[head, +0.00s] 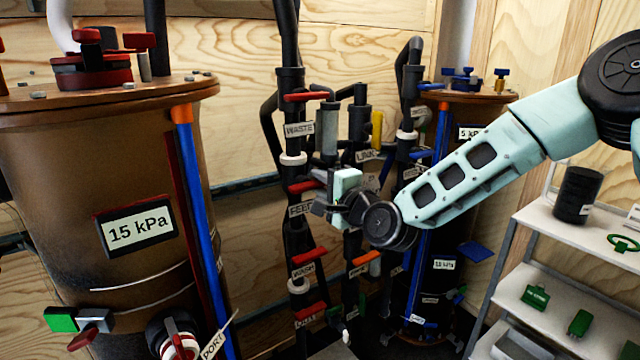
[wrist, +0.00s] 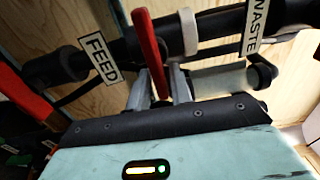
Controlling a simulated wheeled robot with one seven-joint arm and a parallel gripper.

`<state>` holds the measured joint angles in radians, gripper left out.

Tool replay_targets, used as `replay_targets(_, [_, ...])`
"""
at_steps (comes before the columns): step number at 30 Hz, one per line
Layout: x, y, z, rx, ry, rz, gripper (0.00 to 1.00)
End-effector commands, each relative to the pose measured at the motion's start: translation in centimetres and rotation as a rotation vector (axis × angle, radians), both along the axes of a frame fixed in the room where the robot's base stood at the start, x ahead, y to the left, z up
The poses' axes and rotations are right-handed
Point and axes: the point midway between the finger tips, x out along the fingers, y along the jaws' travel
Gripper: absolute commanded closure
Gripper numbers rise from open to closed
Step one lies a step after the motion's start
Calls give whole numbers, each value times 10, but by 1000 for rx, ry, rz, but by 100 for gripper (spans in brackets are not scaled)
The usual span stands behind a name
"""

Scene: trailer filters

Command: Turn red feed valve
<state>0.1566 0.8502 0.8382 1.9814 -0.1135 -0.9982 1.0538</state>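The red feed valve handle (head: 304,187) sticks out from the dark vertical pipe, just above the FEED label (head: 301,210). In the wrist view the red handle (wrist: 148,45) lies between the FEED label (wrist: 101,58) and a white ring. My gripper (head: 322,203) is at this valve, coming from the right. The exact contact is partly hidden.
The WASTE label (head: 298,130) and its red handle (head: 306,97) are above. A red wash handle (head: 304,271) is below. A yellow handle (head: 377,130) is close on the right. A large 15 kPa tank (head: 60,170) stands left, and a shelf (head: 545,235) stands right.

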Motion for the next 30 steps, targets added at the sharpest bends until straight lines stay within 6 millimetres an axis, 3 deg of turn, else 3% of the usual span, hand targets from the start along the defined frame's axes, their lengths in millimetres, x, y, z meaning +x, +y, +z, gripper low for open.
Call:
replay_targets(14, [-9,-6,1,-2,-3,1,67])
replay_targets(30, [-107,-73,0,-3,1,0,67])
